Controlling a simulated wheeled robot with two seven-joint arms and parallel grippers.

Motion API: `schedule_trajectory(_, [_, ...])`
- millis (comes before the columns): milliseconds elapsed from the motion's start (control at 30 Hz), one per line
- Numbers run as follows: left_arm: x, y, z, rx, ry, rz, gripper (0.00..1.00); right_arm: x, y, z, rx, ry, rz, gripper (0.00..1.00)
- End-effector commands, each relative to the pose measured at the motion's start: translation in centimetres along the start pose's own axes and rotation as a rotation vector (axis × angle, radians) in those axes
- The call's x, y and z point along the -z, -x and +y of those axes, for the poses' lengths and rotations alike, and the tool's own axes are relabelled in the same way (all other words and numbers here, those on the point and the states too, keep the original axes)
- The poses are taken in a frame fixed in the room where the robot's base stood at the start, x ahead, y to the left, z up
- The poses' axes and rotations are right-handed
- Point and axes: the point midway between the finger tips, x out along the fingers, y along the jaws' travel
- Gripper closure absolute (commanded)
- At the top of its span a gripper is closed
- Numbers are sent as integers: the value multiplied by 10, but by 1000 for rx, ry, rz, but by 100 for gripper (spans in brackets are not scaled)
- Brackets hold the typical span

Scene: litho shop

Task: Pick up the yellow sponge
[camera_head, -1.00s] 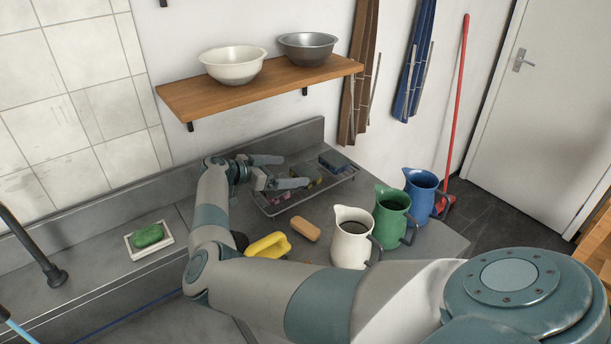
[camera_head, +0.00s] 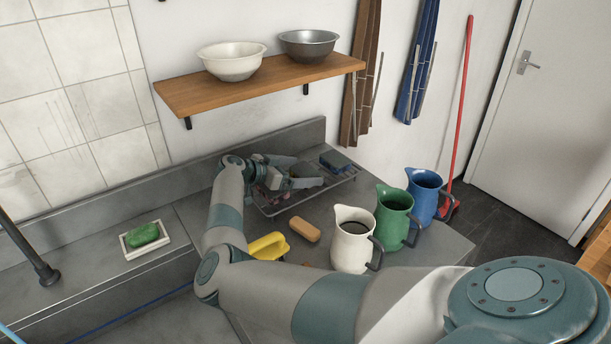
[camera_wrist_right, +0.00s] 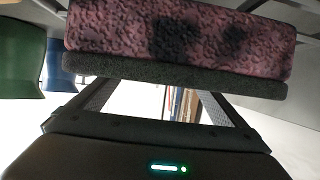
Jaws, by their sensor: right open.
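My right gripper (camera_head: 303,172) is open over the wire tray (camera_head: 262,208) at the back of the counter, with its fingers apart among the sponges. A dark brownish block shows between or just behind the fingers; I cannot tell which. In the right wrist view, a pink sponge (camera_wrist_right: 180,35) with black stains and a dark scouring layer fills the top, close to the gripper. A blue sponge (camera_head: 335,160) lies at the tray's far right. No yellow sponge shows clearly in the tray; the gripper hides part of it. My left gripper is out of view.
A yellow item (camera_head: 268,245) and a tan block (camera_head: 305,229) lie in front of the tray. White (camera_head: 352,240), green (camera_head: 392,218) and blue (camera_head: 422,195) jugs stand to the right. A shelf (camera_head: 260,88) with two bowls hangs above. A green soap (camera_head: 143,235) lies left.

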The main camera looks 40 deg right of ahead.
Motion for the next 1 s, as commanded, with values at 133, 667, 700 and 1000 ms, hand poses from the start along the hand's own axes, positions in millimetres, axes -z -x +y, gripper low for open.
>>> schedule_trajectory(133, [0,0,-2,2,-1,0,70,0,0,0,0,0,0,23])
schedule_trajectory(667, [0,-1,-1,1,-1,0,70,3,2,0,0,-1,0,47])
schedule_trajectory(700, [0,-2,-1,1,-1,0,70,5,2,0,1,-1,0,47])
schedule_trajectory(1000, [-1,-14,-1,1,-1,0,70,39,16,0,1,-5,-1,47])
